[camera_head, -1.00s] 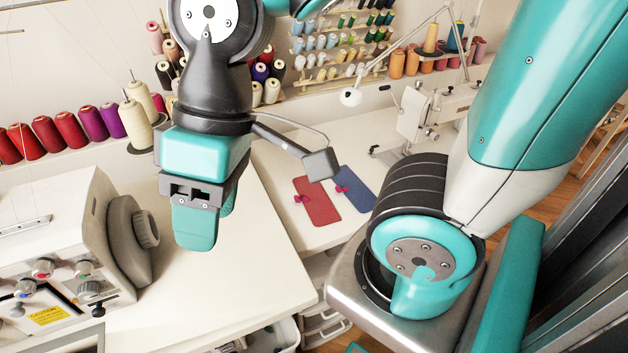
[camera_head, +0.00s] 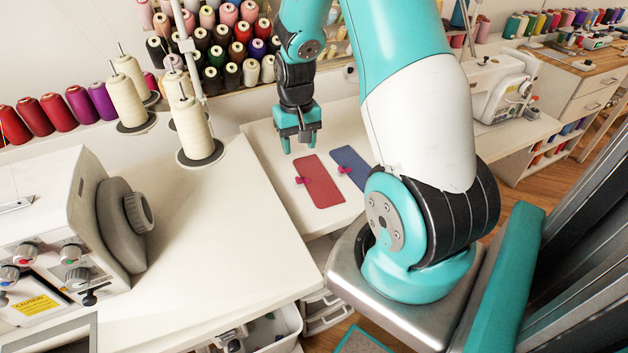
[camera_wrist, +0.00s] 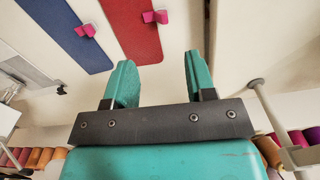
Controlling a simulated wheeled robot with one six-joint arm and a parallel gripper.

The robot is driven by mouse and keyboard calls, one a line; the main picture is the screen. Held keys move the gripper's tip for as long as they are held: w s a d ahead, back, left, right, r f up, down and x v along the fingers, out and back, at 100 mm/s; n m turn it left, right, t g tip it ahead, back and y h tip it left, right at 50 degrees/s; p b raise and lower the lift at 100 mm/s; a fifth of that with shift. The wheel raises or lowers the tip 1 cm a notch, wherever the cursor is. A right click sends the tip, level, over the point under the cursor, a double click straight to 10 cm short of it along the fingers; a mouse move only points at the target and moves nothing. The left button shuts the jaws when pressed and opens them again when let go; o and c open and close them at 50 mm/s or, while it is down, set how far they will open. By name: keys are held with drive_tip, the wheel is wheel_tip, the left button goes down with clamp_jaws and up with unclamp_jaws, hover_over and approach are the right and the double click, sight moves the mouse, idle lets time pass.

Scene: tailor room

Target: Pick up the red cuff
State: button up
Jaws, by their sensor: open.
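The red cuff (camera_head: 320,184) lies flat on the white table, with a small magenta clip (camera_head: 303,181) at its left edge. It also shows in the wrist view (camera_wrist: 130,28) at the top, with its magenta clip on its right side. My gripper (camera_head: 302,149) is open and empty, just behind and to the left of the red cuff in the head view. In the wrist view its two teal fingers (camera_wrist: 158,75) are spread, with bare table between them, and the red cuff is beyond the left finger.
A blue cuff (camera_head: 352,168) with a magenta clip lies right of the red one. Cream thread cones (camera_head: 194,133) on a stand are to the left. A thread rack (camera_head: 225,50) stands behind, and a white sewing machine (camera_head: 500,88) is at the right.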

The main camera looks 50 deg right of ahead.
sight(299, 178)
wheel_tip(299, 178, down, 10)
drive_tip(key=shift+a+f+p, duration=0.15)
drive_tip(key=shift+f+p, duration=0.05)
drive_tip(key=shift+p, duration=0.1)
clamp_jaws()
